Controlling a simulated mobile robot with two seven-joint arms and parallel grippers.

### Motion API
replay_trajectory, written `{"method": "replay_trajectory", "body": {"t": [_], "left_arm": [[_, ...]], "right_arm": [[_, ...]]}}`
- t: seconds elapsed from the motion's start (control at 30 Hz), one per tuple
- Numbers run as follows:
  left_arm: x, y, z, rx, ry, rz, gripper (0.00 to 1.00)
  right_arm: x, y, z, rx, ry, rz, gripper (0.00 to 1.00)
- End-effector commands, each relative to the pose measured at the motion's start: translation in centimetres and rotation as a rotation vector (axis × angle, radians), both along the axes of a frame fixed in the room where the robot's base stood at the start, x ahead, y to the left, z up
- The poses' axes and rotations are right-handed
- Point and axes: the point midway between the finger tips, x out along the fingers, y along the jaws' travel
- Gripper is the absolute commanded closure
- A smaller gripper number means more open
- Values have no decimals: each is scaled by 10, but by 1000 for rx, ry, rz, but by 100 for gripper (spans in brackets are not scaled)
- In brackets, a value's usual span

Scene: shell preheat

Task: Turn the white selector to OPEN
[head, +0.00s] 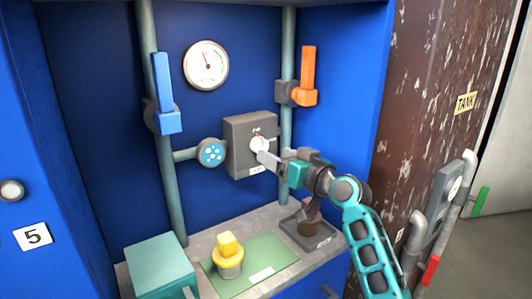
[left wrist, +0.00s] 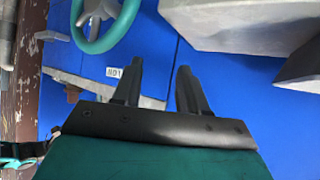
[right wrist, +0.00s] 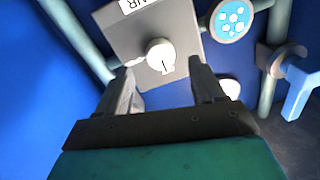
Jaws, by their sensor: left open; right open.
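The white selector (head: 258,144) is a round knob on the front of a grey box (head: 236,152) on the blue back wall. A small dark mark shows on its face in the right wrist view (right wrist: 160,56); the lettering around it is too small to read surely. My right gripper (head: 264,156) is open in front of the selector. In the right wrist view its fingers (right wrist: 162,68) stand apart on either side of the knob; I cannot tell whether they touch it. My left gripper (left wrist: 160,68) is open and empty, away from the selector, and out of the head view.
A blue lever (head: 162,85) and an orange lever (head: 308,75) sit on pipes either side of the box. A round blue fitting (head: 211,153) is close at its left. A gauge (head: 206,66) is above. A teal box (head: 160,265) and yellow-topped item (head: 228,256) occupy the counter.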

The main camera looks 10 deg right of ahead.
Motion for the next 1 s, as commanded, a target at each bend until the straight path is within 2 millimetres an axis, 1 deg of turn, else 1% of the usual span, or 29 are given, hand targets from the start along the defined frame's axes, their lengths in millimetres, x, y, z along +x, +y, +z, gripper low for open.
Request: {"method": "replay_trajectory", "body": {"t": [0.03, 0.1, 0.3, 0.47, 0.73, 1.0], "left_arm": [[0, 0, -3, 0, 1, 0, 57], [-1, 0, -5, 0, 2, 1, 57], [-1, 0, -8, 1, 3, 1, 57], [-1, 0, -8, -1, 2, 2, 57], [0, -1, -8, -8, 2, 8, 57], [0, -1, -8, -8, 2, 8, 57]], "right_arm": [[8, 4, 0, 3, -1, 1, 32], [18, 9, 0, 3, -2, 0, 32], [36, 18, 0, 2, -1, 0, 32], [42, 20, 0, 0, -2, -1, 32], [43, 21, 0, -1, -1, -1, 32], [42, 21, 0, -1, -1, -1, 58]]}}
